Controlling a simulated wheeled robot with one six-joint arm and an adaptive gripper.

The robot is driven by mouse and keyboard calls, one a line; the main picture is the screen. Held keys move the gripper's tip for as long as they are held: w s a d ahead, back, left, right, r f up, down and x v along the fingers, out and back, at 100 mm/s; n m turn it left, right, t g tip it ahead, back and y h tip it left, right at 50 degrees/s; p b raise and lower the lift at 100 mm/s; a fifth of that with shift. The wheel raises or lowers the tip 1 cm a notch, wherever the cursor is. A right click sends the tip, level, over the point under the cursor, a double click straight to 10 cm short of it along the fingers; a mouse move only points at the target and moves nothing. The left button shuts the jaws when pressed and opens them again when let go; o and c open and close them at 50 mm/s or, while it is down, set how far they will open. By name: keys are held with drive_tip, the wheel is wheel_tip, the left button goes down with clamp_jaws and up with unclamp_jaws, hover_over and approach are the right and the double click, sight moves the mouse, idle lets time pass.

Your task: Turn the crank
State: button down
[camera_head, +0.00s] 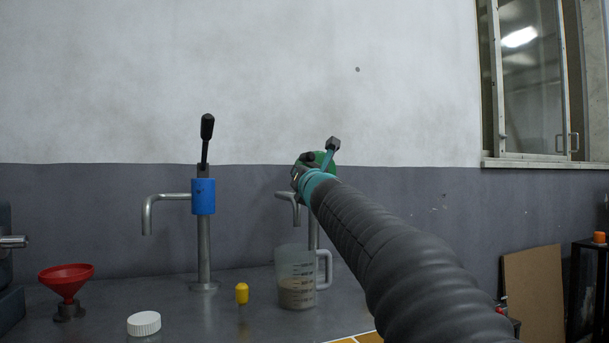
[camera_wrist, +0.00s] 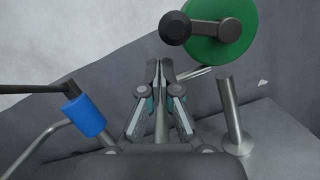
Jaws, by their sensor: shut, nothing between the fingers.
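The crank is a green disc (camera_wrist: 237,35) with a dark grey arm and a faceted knob (camera_wrist: 175,27), at the top right of the wrist view. My gripper (camera_wrist: 160,68) is shut and empty. In the wrist view its fingertips appear below and left of the knob, with a gap in the picture. I cannot tell the depth between them. A metal post (camera_wrist: 234,118) stands right of my fingers.
A blue-collared lever pump (camera_head: 203,197) with a spout stands left. A measuring jug (camera_head: 296,275), yellow cap (camera_head: 242,293), white lid (camera_head: 144,323) and red funnel (camera_head: 66,281) stand on the grey bench (camera_head: 195,320). The wall is close behind.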

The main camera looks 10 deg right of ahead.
drive_tip(key=a+f+b, duration=0.1)
drive_tip(key=f+b, duration=0.1)
drive_tip(key=shift+s+a+f, duration=0.1)
drive_tip(key=shift+a+f, duration=0.25)
drive_tip(key=shift+f, duration=0.05)
drive_tip(key=r+b+v, duration=0.1)
drive_tip(key=b+v, duration=0.1)
drive_tip(key=v, duration=0.8)
drive_tip(key=shift+a+b, duration=0.3)
drive_tip(key=shift+s, duration=0.1)
